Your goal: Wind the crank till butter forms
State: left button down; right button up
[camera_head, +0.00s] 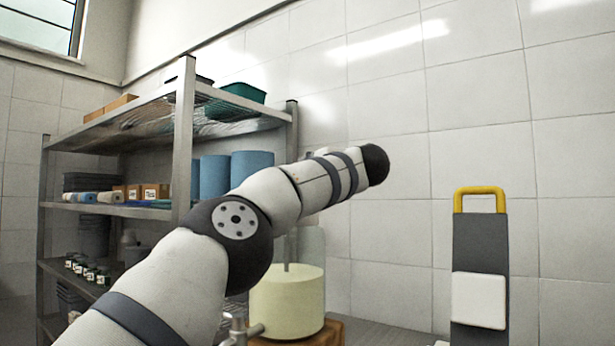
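A pale yellow cylinder (287,303) stands upright on a wooden base (325,336) at the bottom middle. A thin rod rises from its top, and a clear, glass-like shape (310,243) shows above it. A grey metal fitting (238,332) sits at its lower left, partly behind my arm; I cannot tell whether it is the crank. My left arm crosses from the lower left up to a dark rounded joint, in front of the cylinder's left side. No fingers of my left gripper show, and my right gripper is out of view.
A metal shelf rack (184,140) at the left holds blue cylinders (251,165), a green bin (243,92), boxes and several small jars. At the right stands a dark grey upright panel (480,245) with a yellow handle (480,190) and a white block (479,300). A tiled wall closes the back.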

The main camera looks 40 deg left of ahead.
pick_arm(q)
jog(key=shift+s+a, duration=0.15)
jog(key=shift+a, duration=0.05)
jog(key=c, duration=0.9)
grip_release()
jog(key=shift+s, duration=0.1)
jog(key=shift+o, duration=0.7)
jog(key=shift+s+a, duration=0.1)
jog(key=shift+d, duration=0.2)
jog(key=shift+d, duration=0.25)
jog(key=v, duration=1.1)
jog(key=shift+s, duration=0.15)
jog(key=shift+d, duration=0.15)
jog(key=shift+c, duration=0.5)
